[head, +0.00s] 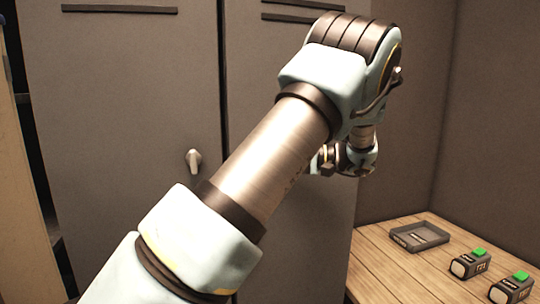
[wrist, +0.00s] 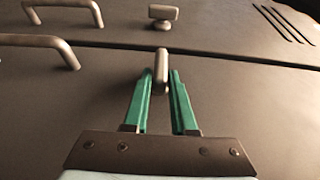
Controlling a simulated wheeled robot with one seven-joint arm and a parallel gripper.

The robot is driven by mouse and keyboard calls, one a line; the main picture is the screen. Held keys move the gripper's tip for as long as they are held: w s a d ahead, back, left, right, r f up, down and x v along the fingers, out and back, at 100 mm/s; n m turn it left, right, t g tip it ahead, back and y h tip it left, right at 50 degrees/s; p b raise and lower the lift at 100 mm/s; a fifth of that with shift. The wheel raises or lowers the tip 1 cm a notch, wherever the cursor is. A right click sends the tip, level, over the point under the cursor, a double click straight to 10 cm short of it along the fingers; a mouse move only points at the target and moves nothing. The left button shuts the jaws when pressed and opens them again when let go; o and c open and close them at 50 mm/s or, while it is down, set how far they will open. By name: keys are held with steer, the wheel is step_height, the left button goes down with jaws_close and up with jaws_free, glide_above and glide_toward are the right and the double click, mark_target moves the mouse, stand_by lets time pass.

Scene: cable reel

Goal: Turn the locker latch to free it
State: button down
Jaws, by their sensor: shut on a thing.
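The held locker latch (wrist: 161,66) is a small bronze-grey knob bar on the nearer door in the wrist view. My gripper (wrist: 160,76) has green fingers, shut on this latch with one finger on each side. The latch bar points up the picture, along the fingers. In the head view my gripper (head: 322,160) is at the right locker door, partly hidden by my arm, and the held latch cannot be made out there. A second latch (head: 194,160) is on the left door; it also shows in the wrist view (wrist: 163,12), its bar lying crosswise.
The left door (head: 110,110) and right door (head: 310,240) look closed, with a narrow seam between them. Two bar handles (wrist: 45,42) stick out near the latches. A wooden table (head: 390,270) at right holds a grey tray (head: 420,236) and two small devices with green tops (head: 470,262).

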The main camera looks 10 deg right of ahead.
stand_by(0.4)
steer(key=c, duration=0.8)
jaws_free()
steer(key=shift+d, duration=0.1)
steer(key=b+v, duration=0.3)
steer(key=v, duration=0.7)
steer(key=shift+d, duration=0.25)
steer(key=shift+s+f, duration=0.1)
